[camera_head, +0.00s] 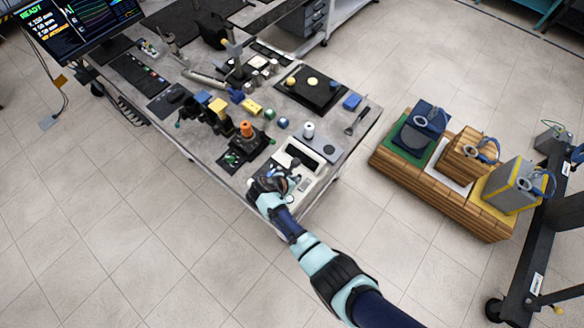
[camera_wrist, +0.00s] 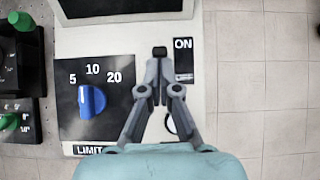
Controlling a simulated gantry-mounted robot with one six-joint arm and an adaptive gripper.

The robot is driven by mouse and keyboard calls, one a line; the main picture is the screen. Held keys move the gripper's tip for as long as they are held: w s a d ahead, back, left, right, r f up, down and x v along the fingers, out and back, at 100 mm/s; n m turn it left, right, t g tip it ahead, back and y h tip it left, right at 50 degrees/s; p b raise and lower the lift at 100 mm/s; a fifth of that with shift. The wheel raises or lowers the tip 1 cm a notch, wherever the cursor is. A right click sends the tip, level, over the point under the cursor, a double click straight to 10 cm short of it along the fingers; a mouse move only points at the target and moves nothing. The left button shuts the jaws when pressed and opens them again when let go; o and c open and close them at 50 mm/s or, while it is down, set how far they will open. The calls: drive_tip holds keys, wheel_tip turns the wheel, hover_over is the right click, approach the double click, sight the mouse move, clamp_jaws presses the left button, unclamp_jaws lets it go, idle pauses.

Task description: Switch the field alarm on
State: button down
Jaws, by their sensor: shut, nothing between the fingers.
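The field alarm is a white box (camera_head: 323,172) at the near right corner of the table in the head view. In the wrist view its pale top panel (camera_wrist: 100,40) carries a blue knob (camera_wrist: 92,101) on a black plate marked 5, 10, 20 and LIMIT. The knob points up, near the 10. A black ON label (camera_wrist: 183,45) is right of the fingers. My gripper (camera_wrist: 160,68) is shut and empty over the panel, left of that label. A small black piece (camera_wrist: 160,51) shows just beyond the fingertips. A pale round part (camera_wrist: 171,122) is partly hidden behind the fingers.
An orange-topped device (camera_head: 246,130) and a white spool (camera_head: 308,130) stand near the alarm on the table. A wooden pallet (camera_head: 440,195) with several blocks stands on the floor at right. The floor in front of the table is clear.

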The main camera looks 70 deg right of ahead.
drive_tip(key=shift+s+d+r+t+y+p, duration=0.25)
drive_tip(key=shift+d+r+y+p, duration=0.25)
drive_tip(key=shift+y+p, duration=0.35)
drive_tip(key=shift+f, duration=0.35)
drive_tip(key=shift+w+a, duration=0.1)
drive_tip(key=shift+a, duration=0.05)
drive_tip(key=shift+r+p, duration=0.7)
drive_tip(key=shift+r, duration=0.05)
drive_tip(key=shift+r+p, duration=0.55)
drive_tip(key=d+p+v, duration=0.1)
drive_tip(key=p+v, duration=0.7)
drive_tip(key=shift+s+a+r+p, duration=0.15)
drive_tip(key=shift+s+r+p, duration=0.2)
drive_tip(key=shift+r, duration=0.4)
drive_tip(key=shift+w, duration=0.1)
